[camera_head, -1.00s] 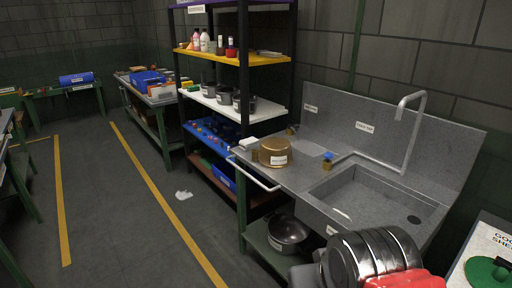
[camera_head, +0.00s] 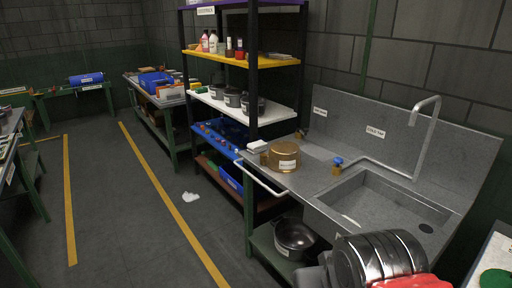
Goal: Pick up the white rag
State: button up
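A silver and red part of my arm shows at the bottom right. My gripper's fingers are not in view.
A sink counter (camera_head: 318,192) stands at right with a brass pot (camera_head: 284,156) on it and a dark pot (camera_head: 294,236) below. A shelf rack (camera_head: 247,110) stands behind it. The floor aisle (camera_head: 130,230) between the yellow lines is clear.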

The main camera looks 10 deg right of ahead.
aim_at(256, 147)
jog(key=u, duration=0.3)
jog(key=i, duration=0.75)
jog(key=u, duration=0.6)
jog(key=i, duration=1.45)
jog(key=z, duration=0.35)
jog(key=i, duration=1.05)
jog(key=z, duration=0.35)
